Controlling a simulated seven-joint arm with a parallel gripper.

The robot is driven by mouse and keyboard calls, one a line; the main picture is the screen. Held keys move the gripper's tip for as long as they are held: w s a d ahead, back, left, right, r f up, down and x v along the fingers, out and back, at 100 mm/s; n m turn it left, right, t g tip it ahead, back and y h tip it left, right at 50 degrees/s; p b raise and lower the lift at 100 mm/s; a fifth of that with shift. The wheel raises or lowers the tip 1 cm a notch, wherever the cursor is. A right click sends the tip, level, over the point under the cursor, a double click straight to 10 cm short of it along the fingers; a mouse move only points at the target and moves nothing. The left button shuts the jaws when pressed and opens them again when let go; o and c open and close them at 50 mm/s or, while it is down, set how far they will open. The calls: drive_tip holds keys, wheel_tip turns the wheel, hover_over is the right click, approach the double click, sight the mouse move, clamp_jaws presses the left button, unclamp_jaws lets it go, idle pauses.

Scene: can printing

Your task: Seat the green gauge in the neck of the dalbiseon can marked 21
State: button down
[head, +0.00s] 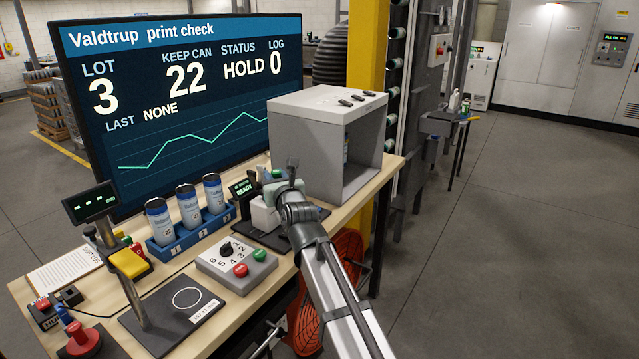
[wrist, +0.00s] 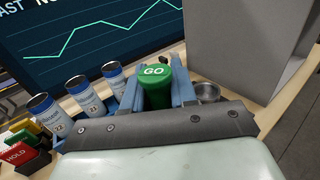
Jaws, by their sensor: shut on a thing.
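In the wrist view my gripper (wrist: 155,94) is shut on the green gauge (wrist: 155,73), whose top reads GO. In the head view my gripper (head: 277,186) is held over the bench, left of the grey box; the gauge is hard to make out there. Three open blue-and-white cans (head: 159,222), (head: 188,206), (head: 214,193) stand upright in a blue rack.
The blue rack (head: 165,259) sits behind a selector box (head: 236,264). A grey open box (head: 318,188) stands at the right. A small metal cup (wrist: 207,92) is right of the gauge. The screen (head: 190,100) reads keep can 22, HOLD. A black plate (head: 172,318) lies in front.

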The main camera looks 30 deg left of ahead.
drive_tip(key=s+a+r+n+g, duration=0.1)
drive_tip(key=s+a, duration=0.2)
drive_tip(key=a, duration=0.6)
drive_tip(key=s+a+r+n+g+y, duration=0.1)
drive_tip(key=s+a+r+g, duration=0.1)
drive_tip(key=a, duration=0.8)
drive_tip(key=s+a+r+n+g+y, duration=0.1)
drive_tip(key=s+a, duration=0.3)
drive_tip(key=a, duration=0.5)
drive_tip(key=shift+s+a+r+n+g, duration=0.15)
drive_tip(key=shift+s+r+n+g, duration=0.25)
drive_tip(key=shift+r+g, duration=0.25)
drive_tip(key=shift+f, duration=0.2)
drive_tip(key=shift+f, duration=2.8)
drive_tip(key=shift+f, duration=1.65)
drive_tip(key=c, duration=0.8)
unclamp_jaws()
drive_tip(key=shift+s, duration=0.1)
